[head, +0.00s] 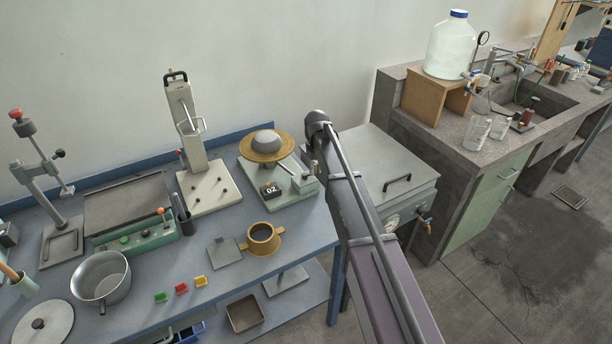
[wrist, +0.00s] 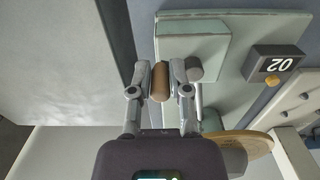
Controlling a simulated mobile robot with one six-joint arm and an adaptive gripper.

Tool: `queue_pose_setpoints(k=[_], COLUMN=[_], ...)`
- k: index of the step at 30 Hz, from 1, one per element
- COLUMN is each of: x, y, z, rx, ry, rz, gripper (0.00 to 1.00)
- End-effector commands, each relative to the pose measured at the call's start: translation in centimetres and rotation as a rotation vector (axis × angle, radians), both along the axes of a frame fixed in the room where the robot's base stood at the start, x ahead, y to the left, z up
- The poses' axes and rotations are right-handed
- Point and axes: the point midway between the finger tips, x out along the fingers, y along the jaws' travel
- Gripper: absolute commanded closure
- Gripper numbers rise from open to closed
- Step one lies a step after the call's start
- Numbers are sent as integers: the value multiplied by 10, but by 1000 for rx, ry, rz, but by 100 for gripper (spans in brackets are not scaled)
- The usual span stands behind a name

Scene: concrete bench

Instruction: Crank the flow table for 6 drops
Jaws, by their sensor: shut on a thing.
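The flow table (head: 278,183) stands at the right end of the blue bench. Its round brass top (head: 245,150) carries a grey mound (head: 266,139). The counter (head: 270,190) reads 02, and it shows upside down in the wrist view (wrist: 275,64). In the wrist view my gripper (wrist: 160,68) has its two fingers on either side of the brown crank handle (wrist: 159,84) and is shut on it. The brass disc (wrist: 250,143) shows below right of the fingers. In the head view my arm hides the handle and the fingertips.
A press-like stand (head: 206,187) is left of the flow table. A brass ring mould (head: 263,239) and a grey plate (head: 224,252) lie in front. A steel lidded tank (head: 385,165) stands to the right. A steel pot (head: 101,278) and coloured clips (head: 181,288) are at front left.

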Motion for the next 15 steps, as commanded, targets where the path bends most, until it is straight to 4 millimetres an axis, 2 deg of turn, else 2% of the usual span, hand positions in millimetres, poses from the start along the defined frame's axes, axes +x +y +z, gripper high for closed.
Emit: queue_pose_setpoints(k=[3,15], x=[-6,-8], y=[1,3], z=[0,0], rx=[4,8], ry=[3,3], rz=[2,4], gripper=[100,100])
